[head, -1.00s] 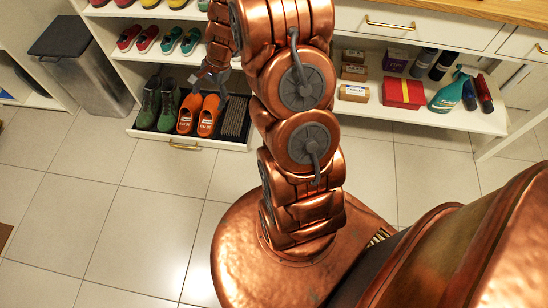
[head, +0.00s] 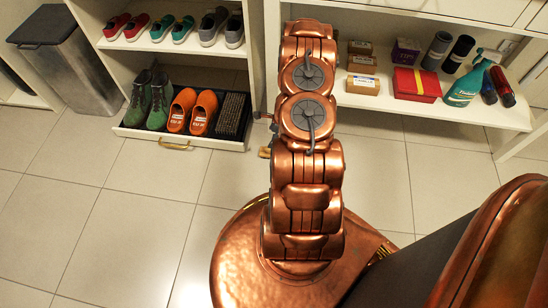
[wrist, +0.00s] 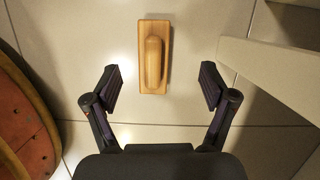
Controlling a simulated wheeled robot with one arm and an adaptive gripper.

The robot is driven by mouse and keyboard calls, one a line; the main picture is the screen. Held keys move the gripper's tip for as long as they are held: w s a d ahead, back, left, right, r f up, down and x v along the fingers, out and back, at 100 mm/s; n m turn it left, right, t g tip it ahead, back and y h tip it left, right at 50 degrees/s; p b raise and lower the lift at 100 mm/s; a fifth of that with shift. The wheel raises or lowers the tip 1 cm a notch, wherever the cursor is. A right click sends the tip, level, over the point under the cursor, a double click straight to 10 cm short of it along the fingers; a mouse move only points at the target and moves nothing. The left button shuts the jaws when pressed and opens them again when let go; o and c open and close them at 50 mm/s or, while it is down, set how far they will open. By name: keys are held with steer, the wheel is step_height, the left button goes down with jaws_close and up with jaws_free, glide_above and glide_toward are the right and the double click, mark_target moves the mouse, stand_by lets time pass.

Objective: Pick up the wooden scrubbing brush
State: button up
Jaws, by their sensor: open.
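The wooden scrubbing brush (wrist: 154,58) lies on the tiled floor in the wrist view, a flat light-wood block with a rounded handle along its top. My gripper (wrist: 162,88) is open and empty, its two dark fingers spread wide. In the picture, the brush sits between and just beyond the fingertips, slightly left of their middle, and touches neither finger. In the head view my arm hides most of the gripper; a small tan piece (head: 265,152) beside the arm may be the brush.
A pulled-out drawer (head: 180,138) holds green boots, orange shoes and a dark ribbed item. A white shelf unit (head: 430,108) with boxes and bottles stands right of my arm; a white edge (wrist: 270,75) is right of the gripper. A grey bin (head: 70,62) stands far left.

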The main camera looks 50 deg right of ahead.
steer(key=shift+m, duration=0.5)
steer(key=f, duration=0.1)
steer(key=s+f, duration=0.1)
steer(key=d+f, duration=0.1)
steer(key=f, duration=0.1)
steer(key=shift+s+f+b, duration=0.1)
steer(key=shift+s+b, duration=0.3)
steer(key=shift+b+x, duration=0.45)
steer(key=shift+x, duration=0.75)
steer(key=x, duration=0.1)
steer(key=b+x, duration=0.2)
steer(key=shift+s+a+f, duration=0.25)
steer(key=shift+a+f, duration=0.1)
steer(key=shift+w+a+f+b, duration=0.1)
steer(key=shift+w+f+b, duration=0.1)
steer(key=shift+f+b, duration=0.3)
